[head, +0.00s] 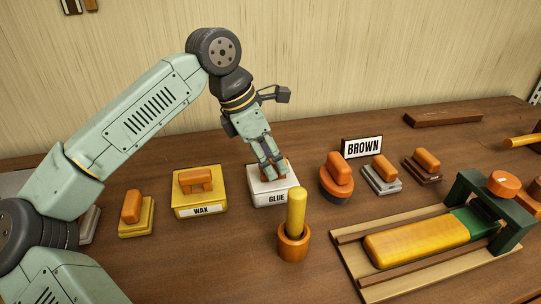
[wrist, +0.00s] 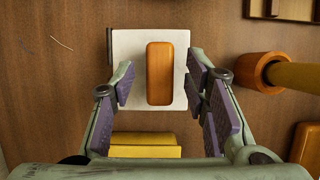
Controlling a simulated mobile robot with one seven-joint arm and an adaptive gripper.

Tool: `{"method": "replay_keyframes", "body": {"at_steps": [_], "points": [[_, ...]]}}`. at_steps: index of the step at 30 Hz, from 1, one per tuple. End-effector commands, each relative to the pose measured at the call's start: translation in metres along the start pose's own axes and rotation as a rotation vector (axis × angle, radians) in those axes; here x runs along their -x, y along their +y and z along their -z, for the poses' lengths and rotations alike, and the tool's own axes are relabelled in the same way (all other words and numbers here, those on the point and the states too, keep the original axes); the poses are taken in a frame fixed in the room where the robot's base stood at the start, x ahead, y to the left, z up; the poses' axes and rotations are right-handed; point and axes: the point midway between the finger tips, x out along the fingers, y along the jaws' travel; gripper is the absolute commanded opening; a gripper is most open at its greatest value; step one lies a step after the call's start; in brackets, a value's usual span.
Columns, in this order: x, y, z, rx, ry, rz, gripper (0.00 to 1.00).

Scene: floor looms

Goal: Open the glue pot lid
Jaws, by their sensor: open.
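The white glue pot (head: 261,197), labelled GLUE, stands on the table in the middle of the head view. Its white lid (wrist: 129,60) lies flat on top in the wrist view. An orange-brown wooden handle (wrist: 160,74) runs along the middle of the lid. My gripper (head: 272,172) is over the pot, pointing down. In the wrist view my gripper (wrist: 160,84) is open, with one finger on each side of the handle and a gap on both sides. In the head view the fingers hide most of the handle.
The yellow wax pot (head: 182,208) stands left of the glue pot. A wooden cup (head: 293,246) with a yellow rod (head: 296,210) stands close in front. A round wooden-handled block (head: 337,190) and a BROWN sign (head: 363,147) are to the right. A wooden track (head: 350,260) lies front right.

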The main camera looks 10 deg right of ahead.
Motion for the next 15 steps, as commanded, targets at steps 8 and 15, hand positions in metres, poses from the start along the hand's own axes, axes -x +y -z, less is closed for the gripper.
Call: {"method": "replay_keyframes", "body": {"at_steps": [8,15], "points": [[0.0004,0.0000,0.0001,0.000,0.000,0.000,0.24],[0.0005,0.0000,0.0001,0.000,0.000,0.000,0.08]]}}
